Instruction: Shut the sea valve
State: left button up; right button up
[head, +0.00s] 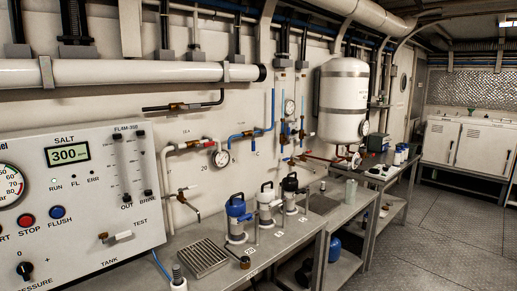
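Several small valves show in the head view, and no label is clear enough to tell surely which is the sea valve. A small wall label (186,134), too small to read surely, sits above a white pipe with a brass valve (193,144) beside a round gauge (221,158). A lower brass valve (182,195) with a thin handle is under it. Another brass valve (177,106) sits on a dark pipe higher up. A valve with a blue handle (249,132) is on the blue pipe. Neither of my grippers is in view.
A control panel (90,190) with a white-handled test valve (117,237) fills the left. A metal bench (270,245) carries a drain tray (203,257) and filter housings (236,218). A white tank (343,98) stands farther back. The floor at right (440,240) is clear.

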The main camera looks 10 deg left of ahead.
aim_at(211, 143)
jog(key=z, duration=0.65)
jog(key=k, duration=0.9)
jog(key=z, duration=0.5)
jog(key=i, duration=1.7)
jog(key=u, duration=1.55)
jog(key=i, duration=1.2)
jog(key=u, duration=1.25)
